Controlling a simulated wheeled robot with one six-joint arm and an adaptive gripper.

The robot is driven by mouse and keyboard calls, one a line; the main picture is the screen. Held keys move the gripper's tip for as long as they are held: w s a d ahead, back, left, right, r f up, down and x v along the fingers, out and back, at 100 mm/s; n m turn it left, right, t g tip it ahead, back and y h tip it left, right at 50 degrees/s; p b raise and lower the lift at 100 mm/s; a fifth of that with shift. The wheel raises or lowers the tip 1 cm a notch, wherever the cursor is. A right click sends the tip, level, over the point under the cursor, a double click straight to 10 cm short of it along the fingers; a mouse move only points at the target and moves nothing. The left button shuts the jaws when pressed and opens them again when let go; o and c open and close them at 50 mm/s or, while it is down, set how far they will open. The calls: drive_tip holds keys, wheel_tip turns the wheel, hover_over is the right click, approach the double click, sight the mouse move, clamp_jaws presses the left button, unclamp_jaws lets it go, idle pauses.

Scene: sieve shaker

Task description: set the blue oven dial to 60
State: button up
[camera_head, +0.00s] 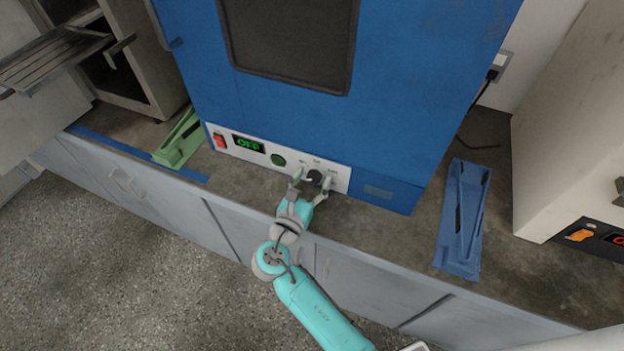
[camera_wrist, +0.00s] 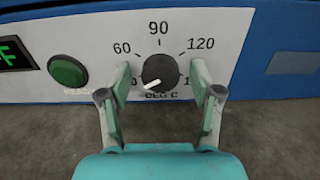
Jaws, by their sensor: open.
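The blue oven (camera_head: 400,100) stands on the counter with a white control panel along its lower front. Its black dial (camera_wrist: 160,71) has a white pointer aimed down and left, below the 60 mark, toward a lower number partly hidden by a finger. The marks 60, 90 and 120 show above the dial. The dial also shows in the head view (camera_head: 314,177). My gripper (camera_wrist: 160,82) is open, with one finger on each side of the dial; I cannot tell whether either finger touches it.
A green round button (camera_wrist: 68,70) labelled READY sits left of the dial. The display (camera_head: 249,144) reads OFF, beside a red switch (camera_head: 219,141). A green holder (camera_head: 180,140) and a blue holder (camera_head: 463,220) lie on the counter either side. Another machine (camera_head: 570,130) stands at right.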

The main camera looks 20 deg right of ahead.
drive_tip(key=c, duration=1.1)
drive_tip(key=shift+c, duration=0.2)
drive_tip(key=shift+m, duration=0.3)
drive_tip(key=m, duration=1.1)
drive_tip(key=o, duration=1.1)
